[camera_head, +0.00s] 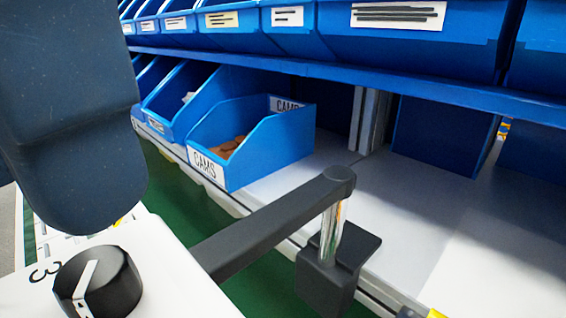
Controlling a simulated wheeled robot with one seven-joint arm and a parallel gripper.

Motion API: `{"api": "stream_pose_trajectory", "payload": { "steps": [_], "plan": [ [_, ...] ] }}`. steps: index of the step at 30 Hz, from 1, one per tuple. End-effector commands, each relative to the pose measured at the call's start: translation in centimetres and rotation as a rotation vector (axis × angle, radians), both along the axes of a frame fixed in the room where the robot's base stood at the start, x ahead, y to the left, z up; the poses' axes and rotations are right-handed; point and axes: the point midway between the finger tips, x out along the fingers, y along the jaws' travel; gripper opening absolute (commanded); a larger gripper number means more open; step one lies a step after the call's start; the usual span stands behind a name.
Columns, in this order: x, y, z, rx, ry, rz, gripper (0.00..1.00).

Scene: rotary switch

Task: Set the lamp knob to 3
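The lamp knob (112,286) is a round black dial on a white panel (180,285) at the bottom left. A white pointer line crosses its top and continues down the side nearest the camera, at the bottom of the picture. A black "3" (39,272) is printed on the panel to the left of the knob, turned sideways. The pointer's lower end does not line up with the 3. No other numbers can be read. My gripper is not in view; a dark blue part of my arm fills the upper left, above the panel.
A black bar (270,225) runs from the panel to a chrome post (329,232) on a black clamp (330,275) at the shelf edge. Blue bins line the shelves behind, one (215,170) labelled CAMS.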

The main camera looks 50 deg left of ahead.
Motion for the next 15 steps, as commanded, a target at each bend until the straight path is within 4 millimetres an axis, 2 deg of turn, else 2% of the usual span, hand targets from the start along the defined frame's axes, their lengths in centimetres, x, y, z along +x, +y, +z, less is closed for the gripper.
{"api": "stream_pose_trajectory", "payload": {
  "steps": [3,9,15],
  "plan": [
    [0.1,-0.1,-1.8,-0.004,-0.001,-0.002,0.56],
    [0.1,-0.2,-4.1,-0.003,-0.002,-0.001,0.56],
    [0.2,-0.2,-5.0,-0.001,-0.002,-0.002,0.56]
  ]
}}
